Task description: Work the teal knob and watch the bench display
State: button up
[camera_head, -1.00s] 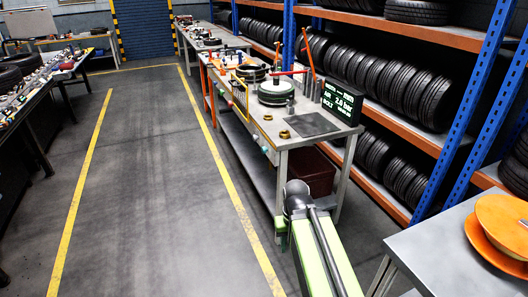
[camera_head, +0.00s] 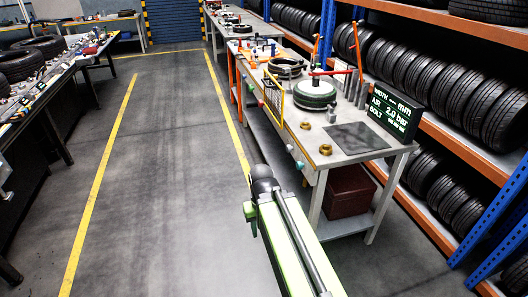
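The bench display (camera_head: 393,108) is a black panel with green and white text at the bench's right end. Its middle line reads AIR 2.0 bar; the BOLT line is too small to read. My gripper's fingers do not show.
The bench (camera_head: 350,157) carries a dark mat (camera_head: 356,138), a round green-rimmed fixture (camera_head: 315,94) and brass rings (camera_head: 325,149). A dark red box (camera_head: 348,190) is underneath. Tyre racks (camera_head: 440,80) stand behind. A cluttered table (camera_head: 60,92) is at left. The aisle floor (camera_head: 170,170) is clear.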

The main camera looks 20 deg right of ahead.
aim_at(299, 165)
jog(key=u, duration=0.65)
jog(key=i, duration=1.35)
jog(key=u, duration=0.45)
